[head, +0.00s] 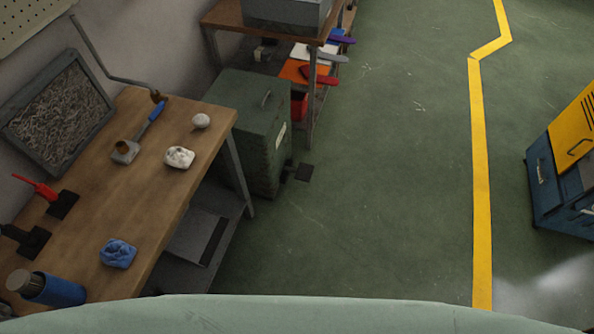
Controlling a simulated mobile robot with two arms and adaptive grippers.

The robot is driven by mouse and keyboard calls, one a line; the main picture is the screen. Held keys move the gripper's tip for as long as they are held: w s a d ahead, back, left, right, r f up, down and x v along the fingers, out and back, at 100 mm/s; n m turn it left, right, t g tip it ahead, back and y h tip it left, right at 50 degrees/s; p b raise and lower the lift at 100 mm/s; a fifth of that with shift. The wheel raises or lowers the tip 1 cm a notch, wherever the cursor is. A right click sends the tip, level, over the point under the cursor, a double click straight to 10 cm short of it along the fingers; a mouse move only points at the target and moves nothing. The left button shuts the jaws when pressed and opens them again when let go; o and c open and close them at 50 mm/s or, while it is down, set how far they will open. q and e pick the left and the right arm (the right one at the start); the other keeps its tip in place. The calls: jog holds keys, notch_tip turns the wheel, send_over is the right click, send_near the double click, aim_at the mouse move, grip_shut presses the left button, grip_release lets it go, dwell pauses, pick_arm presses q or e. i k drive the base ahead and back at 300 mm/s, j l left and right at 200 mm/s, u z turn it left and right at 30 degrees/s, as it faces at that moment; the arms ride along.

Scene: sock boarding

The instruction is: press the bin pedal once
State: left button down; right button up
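A dark green metal bin (258,128) stands on the floor between the two benches, with a handle on its top and a small pale label on its side. A small black pedal (304,172) sticks out low from the bin's right side, just above or on the floor. The bin's lid looks closed. The pedal is clear of any gripper or arm. Neither of my grippers shows in this view.
A wooden workbench (150,215) at left holds a blue cloth (118,253), a white bundle (180,157), and a blue cylinder (48,288). A second bench (228,18) stands behind the bin. A blue and yellow cabinet (560,185) is at right. Green floor (380,190) between is open.

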aim_at(303, 173)
jog(key=i+u, duration=0.1)
jog(key=u, duration=0.85)
jog(key=i+l+u, duration=0.2)
jog(key=l+u, duration=0.25)
jog(key=l, duration=0.2)
jog(key=i+l+u, duration=0.1)
jog(key=l+u, duration=0.4)
jog(key=l, duration=0.2)
jog(key=l+u, duration=0.45)
jog(key=l, duration=0.85)
jog(key=k+l, duration=0.15)
jog(key=l, duration=0.45)
jog(key=l+u, duration=0.1)
jog(key=l, duration=0.5)
jog(key=k+l, duration=0.15)
jog(key=l, duration=0.45)
